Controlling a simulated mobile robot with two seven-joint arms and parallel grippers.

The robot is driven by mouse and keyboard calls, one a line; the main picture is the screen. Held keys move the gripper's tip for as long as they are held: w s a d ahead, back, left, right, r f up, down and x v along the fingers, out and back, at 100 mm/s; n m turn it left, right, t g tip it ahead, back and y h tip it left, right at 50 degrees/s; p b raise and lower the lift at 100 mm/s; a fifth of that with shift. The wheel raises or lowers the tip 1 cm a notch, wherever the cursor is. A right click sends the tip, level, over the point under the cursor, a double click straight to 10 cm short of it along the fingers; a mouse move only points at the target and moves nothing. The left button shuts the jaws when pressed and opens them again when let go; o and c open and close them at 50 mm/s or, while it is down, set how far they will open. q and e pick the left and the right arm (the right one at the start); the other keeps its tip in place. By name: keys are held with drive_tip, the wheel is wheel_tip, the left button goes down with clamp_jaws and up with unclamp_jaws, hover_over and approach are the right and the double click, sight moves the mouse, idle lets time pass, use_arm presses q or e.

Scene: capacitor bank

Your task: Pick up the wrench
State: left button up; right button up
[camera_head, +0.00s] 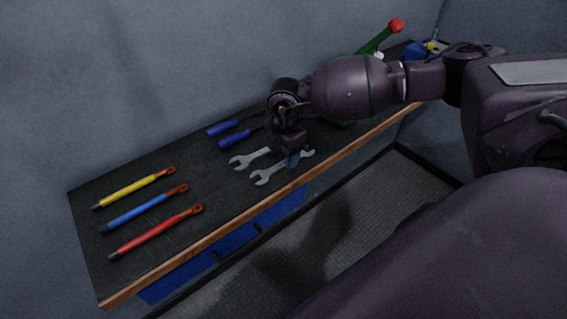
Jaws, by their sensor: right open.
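Two silver wrenches lie side by side on the dark bench top. The nearer wrench (270,174) shows both open jaw ends, with its middle hidden behind my right gripper (290,157). The farther wrench (247,159) shows its left end, and the rest is hidden by the gripper. My right gripper is open and points down over the wrenches, with its fingertips at the nearer wrench's middle. I cannot tell whether the fingers touch it. My left gripper is out of view.
Two blue-handled screwdrivers (235,139) lie behind the wrenches. Yellow (130,190), blue (145,210) and red (156,232) handled tools lie at the bench's left. A green tool with a red knob (396,25) is at the back right. The bench (215,190) has a wooden front edge.

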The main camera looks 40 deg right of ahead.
drive_tip(key=shift+f, duration=0.55)
drive_tip(key=shift+c, duration=0.3)
clamp_jaws()
